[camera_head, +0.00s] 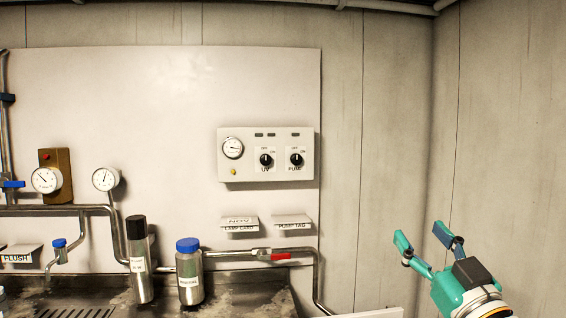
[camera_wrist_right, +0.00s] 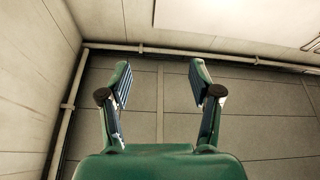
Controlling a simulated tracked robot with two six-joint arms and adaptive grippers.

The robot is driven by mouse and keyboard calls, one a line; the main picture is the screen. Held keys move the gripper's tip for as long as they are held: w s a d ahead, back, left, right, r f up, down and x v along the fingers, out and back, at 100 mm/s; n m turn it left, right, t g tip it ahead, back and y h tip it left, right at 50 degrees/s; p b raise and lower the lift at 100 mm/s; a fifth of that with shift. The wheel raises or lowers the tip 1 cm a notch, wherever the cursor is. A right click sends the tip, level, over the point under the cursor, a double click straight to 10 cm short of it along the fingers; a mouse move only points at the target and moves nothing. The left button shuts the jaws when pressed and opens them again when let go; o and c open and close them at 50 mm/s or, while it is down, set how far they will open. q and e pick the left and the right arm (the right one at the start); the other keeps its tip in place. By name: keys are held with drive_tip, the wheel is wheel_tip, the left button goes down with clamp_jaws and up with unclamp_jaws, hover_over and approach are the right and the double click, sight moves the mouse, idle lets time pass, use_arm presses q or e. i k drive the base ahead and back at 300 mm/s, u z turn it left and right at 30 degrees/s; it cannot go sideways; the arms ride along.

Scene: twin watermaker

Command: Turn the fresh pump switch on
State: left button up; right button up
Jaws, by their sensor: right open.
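A white control box (camera_head: 225,172) is mounted on the wall panel, with two black rotary knobs on its front. The right knob (camera_head: 296,160) has a small label below it that seems to read PUMP; it looks like the pump switch. OFF and ON marks stand above it. Its pointer seems to point up toward OFF, but it is small. The left knob (camera_head: 266,160) is labelled UV. My right gripper (camera_head: 423,240) is open and empty, well to the right of and below the box. In the right wrist view its fingers (camera_wrist_right: 160,84) are apart with nothing between them. My left gripper is not visible.
A gauge (camera_head: 233,148) sits on the box's left. Below are label holders, including a PUMP TAG holder (camera_head: 292,222), and a pipe with a red valve handle (camera_head: 281,257). A blue-capped bottle (camera_head: 189,275) and a black-capped cylinder (camera_head: 139,265) stand on the counter. The space before the box looks clear.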

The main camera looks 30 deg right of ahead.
sight(296, 159)
drive_tip(key=i, duration=1.2)
drive_tip(key=z, duration=0.05)
